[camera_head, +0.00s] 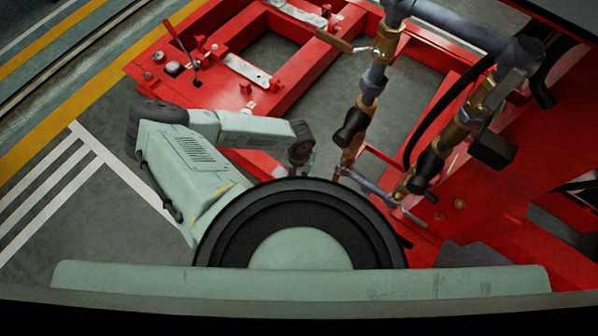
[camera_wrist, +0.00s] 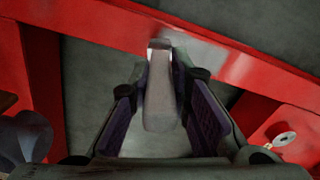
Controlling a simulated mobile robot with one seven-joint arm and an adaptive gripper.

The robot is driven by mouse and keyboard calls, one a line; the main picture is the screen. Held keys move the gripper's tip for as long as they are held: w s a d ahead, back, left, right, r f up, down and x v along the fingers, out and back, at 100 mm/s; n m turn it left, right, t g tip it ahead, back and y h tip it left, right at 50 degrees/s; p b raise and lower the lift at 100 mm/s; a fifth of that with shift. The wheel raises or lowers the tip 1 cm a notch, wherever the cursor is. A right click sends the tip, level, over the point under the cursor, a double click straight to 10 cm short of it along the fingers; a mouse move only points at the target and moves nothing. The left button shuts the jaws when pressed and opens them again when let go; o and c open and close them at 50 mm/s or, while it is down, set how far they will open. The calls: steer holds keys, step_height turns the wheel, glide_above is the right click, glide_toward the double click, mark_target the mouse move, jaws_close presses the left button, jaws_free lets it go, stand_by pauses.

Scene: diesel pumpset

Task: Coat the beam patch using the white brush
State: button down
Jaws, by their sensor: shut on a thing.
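The white brush (camera_wrist: 160,108) stands between the purple-padded fingers of my gripper (camera_wrist: 163,72) in the wrist view. The fingers are shut on it, and its narrow far end points to the red beam (camera_wrist: 110,28). A pale, whitish patch (camera_wrist: 202,50) shows on the beam just right of the brush's far end. I cannot tell whether the brush touches it. In the head view my gripper (camera_head: 299,158) is small and low beside the red frame; the brush cannot be made out there.
The red pumpset frame (camera_head: 290,62) has a pale slotted plate (camera_head: 246,71) and a lever (camera_head: 181,46). Pipes with brass valves (camera_head: 386,45) stand right of my gripper. Grey floor shows through the frame openings. A silver round fitting (camera_wrist: 284,139) sits at right in the wrist view.

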steer(key=shift+w+a+f+b, duration=0.1)
steer(key=shift+w+a+b, duration=0.15)
steer(key=shift+w+a, duration=0.4)
steer(key=shift+w+a+b, duration=0.2)
steer(key=shift+w+a, duration=0.2)
steer(key=shift+a, duration=0.4)
steer(key=shift+d, duration=0.1)
steer(key=shift+s+d+p, duration=0.4)
steer(key=shift+s+d, duration=0.2)
steer(key=shift+d, duration=0.2)
steer(key=shift+s+d+p, duration=0.4)
steer(key=shift+s+d, duration=0.2)
steer(key=shift+d, duration=0.15)
steer(key=shift+r, duration=0.2)
step_height(320, 180, up, 8)
steer(key=p, duration=0.6)
steer(key=shift+p, duration=0.3)
steer(key=shift+f, duration=0.1)
